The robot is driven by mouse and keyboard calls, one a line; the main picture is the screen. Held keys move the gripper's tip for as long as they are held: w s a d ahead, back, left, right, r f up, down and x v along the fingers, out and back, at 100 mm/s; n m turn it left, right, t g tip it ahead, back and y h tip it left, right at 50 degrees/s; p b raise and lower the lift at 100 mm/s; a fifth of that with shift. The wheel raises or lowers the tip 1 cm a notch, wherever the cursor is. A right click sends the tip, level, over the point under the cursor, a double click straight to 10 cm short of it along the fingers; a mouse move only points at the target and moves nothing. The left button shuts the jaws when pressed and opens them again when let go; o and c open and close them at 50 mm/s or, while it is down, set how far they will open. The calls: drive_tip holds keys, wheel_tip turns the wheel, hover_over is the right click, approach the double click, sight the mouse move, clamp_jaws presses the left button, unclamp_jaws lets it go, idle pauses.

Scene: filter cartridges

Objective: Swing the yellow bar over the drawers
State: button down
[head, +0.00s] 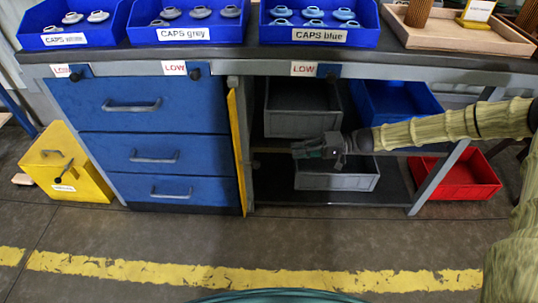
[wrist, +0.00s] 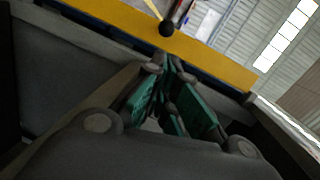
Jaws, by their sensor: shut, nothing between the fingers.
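The yellow bar (head: 238,150) stands upright at the right side of the blue drawers (head: 150,105). In the head view I see it nearly edge-on, and the drawer fronts to its left are uncovered. My gripper (head: 300,150) is to the right of the bar, clear of it, in front of the grey bins under the bench. Its fingers point left and are shut with nothing between them. In the wrist view a yellow strip (wrist: 215,58), which looks like the bar, crosses beyond my closed fingertips (wrist: 165,68).
Grey bins (head: 335,178) and a blue bin (head: 400,100) sit on shelves behind my arm. A red bin (head: 465,175) is at the right. A yellow box (head: 65,165) stands left of the drawers. The floor in front is clear.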

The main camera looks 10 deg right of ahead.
drive_tip(key=a+f+b, duration=0.1)
drive_tip(key=a+b, duration=0.2)
drive_tip(key=a, duration=0.7)
drive_tip(key=shift+w+f, duration=0.2)
drive_tip(key=shift+w, duration=0.15)
drive_tip(key=shift+s+a+f+t, duration=0.1)
drive_tip(key=shift+s+t, duration=0.05)
drive_tip(key=shift+t, duration=0.15)
